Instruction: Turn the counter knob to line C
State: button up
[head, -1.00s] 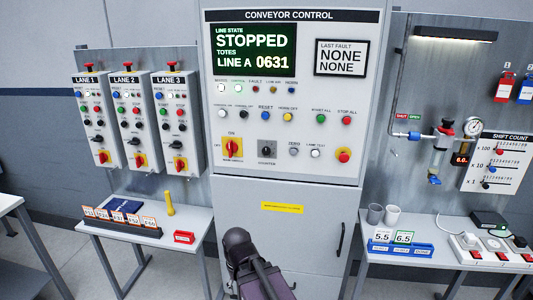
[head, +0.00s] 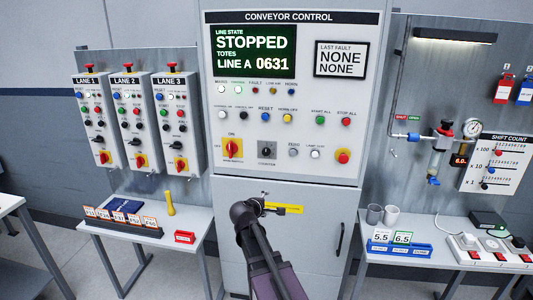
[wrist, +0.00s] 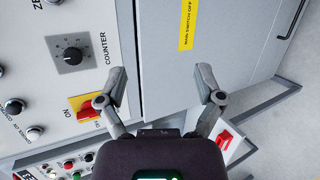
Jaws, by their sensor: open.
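The counter knob (head: 266,148) is a small black knob on a dark square plate, low on the conveyor control panel. It also shows in the wrist view (wrist: 72,55), upper left, with a pale pointer mark whose exact setting is too small to read. The display (head: 253,51) reads STOPPED, TOTES, LINE A 0631. My gripper (head: 265,203) is below the knob, in front of the cabinet door and partly over the yellow label. In the wrist view my gripper (wrist: 161,72) is open and empty, its fingers apart from the knob.
The red and yellow main switch (head: 232,148) is left of the knob, and a grey button (head: 293,152) is right of it. Side tables stand left (head: 128,236) and right (head: 400,258). The cabinet door below the panel is flat.

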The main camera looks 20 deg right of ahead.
aim_at(265, 153)
jog(key=w+d+r+n+t, duration=0.1)
jog(key=w+r+n+t, duration=0.5)
jog(key=n, duration=0.6)
jog(key=w+r, duration=0.2)
jog(key=w, duration=0.1)
jog(key=shift+w+d+r+p, duration=0.2)
jog(key=shift+w+r+p, duration=0.1)
jog(key=shift+w+r, duration=0.1)
jog(key=x, duration=1.3)
jog(key=shift+w+d+r, duration=0.2)
jog(key=shift+w+d, duration=0.05)
jog(key=shift+w, duration=0.05)
jog(key=c, duration=1.1)
